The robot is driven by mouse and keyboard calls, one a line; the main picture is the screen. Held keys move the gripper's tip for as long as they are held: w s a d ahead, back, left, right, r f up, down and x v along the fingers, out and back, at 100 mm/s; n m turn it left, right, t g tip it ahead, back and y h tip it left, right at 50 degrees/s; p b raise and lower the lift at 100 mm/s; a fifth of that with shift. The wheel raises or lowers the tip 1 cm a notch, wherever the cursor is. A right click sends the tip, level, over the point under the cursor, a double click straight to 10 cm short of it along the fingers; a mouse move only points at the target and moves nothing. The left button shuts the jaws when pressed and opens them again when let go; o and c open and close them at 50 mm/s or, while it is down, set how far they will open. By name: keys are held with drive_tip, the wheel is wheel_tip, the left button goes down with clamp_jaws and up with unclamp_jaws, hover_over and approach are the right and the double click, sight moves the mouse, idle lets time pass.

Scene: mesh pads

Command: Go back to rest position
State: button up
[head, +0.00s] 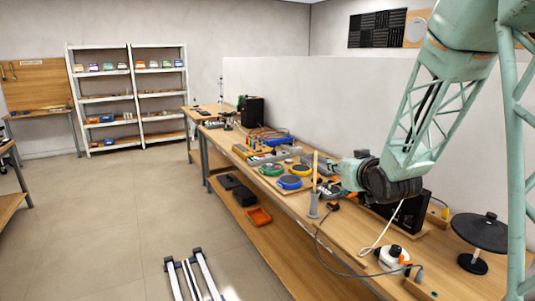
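My gripper (328,188) is in the head view, at the end of my pale green lattice arm. It is low over the long wooden workbench (345,238), pointing left. Its fingers are small and partly mixed with things behind them, so I cannot tell whether they are open or hold anything. Left of it on the bench lie round pads: a green-rimmed one (271,170), a blue-rimmed one (289,182) and a yellow-rimmed one (302,169). A grey stand with an upright wooden rod (315,176) is just in front of the gripper.
A black disc on a stand (482,230), a white bottle (393,257) and a loose cable (335,262) are on the bench's near right. An orange tray (259,217) sits on the lower shelf. Floor rails (190,275) lie left; the floor beyond is clear. White shelves (129,95) stand behind.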

drive_tip(key=s+r+m+g+h, duration=0.1)
drive_tip(key=s+r+g, duration=0.2)
drive_tip(key=s, duration=0.9)
drive_tip(key=s+r+g+h, duration=0.1)
drive_tip(key=s+r+g, duration=0.1)
drive_tip(key=s, duration=0.9)
drive_tip(key=s+a+g, duration=0.1)
drive_tip(key=s+g, duration=0.2)
drive_tip(key=s, duration=1.5)
drive_tip(key=s+a+m+g, duration=0.1)
drive_tip(key=s+a+g, duration=0.1)
drive_tip(key=s, duration=1.7)
drive_tip(key=shift+a+f+g, duration=0.3)
drive_tip(key=shift+f+g, duration=0.05)
drive_tip(key=shift+g, duration=0.05)
drive_tip(key=shift+d, duration=0.1)
